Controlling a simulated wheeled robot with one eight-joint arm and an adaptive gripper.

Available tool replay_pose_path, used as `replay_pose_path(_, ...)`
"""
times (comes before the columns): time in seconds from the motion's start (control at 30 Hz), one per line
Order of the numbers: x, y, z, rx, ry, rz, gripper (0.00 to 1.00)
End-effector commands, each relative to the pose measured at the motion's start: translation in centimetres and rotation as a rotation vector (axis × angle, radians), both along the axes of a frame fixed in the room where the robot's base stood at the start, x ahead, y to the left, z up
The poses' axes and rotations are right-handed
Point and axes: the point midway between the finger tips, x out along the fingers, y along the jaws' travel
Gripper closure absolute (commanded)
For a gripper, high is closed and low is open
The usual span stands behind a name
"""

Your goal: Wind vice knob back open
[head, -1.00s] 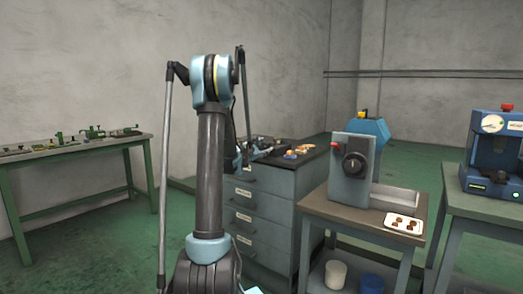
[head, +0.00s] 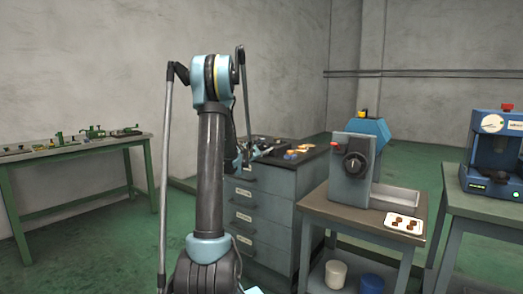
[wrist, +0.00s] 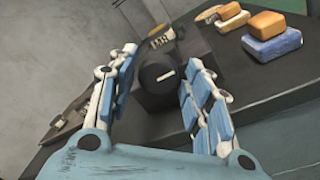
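In the wrist view a dark round knob (wrist: 156,78) with a white mark on its face sits on a dark block, which I take to be the vice. My gripper (wrist: 160,62) has its two blue-padded fingers spread on either side of the knob, with a gap to each. The fingers are open and hold nothing. Whether the fingertips reach past the knob's face I cannot tell. In the head view my arm hides most of the vice and my gripper on top of the grey drawer cabinet (head: 262,212).
Blue and orange blocks (wrist: 268,35) lie right of the vice on the dark top. In the head view a grey machine with a black dial (head: 354,163) stands on a bench to the right, beside a blue press (head: 492,150). A green table (head: 75,150) stands far left.

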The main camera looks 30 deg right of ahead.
Motion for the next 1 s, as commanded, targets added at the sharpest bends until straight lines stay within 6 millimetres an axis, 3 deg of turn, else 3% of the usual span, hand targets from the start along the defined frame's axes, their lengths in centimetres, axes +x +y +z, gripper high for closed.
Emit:
replay_pose_path(0.47,-0.3,0.9,0.0,-0.001,0.001,0.002,0.46)
replay_pose_path(1.0,-4.4,9.1,-0.2,0.0,0.001,0.004,0.46)
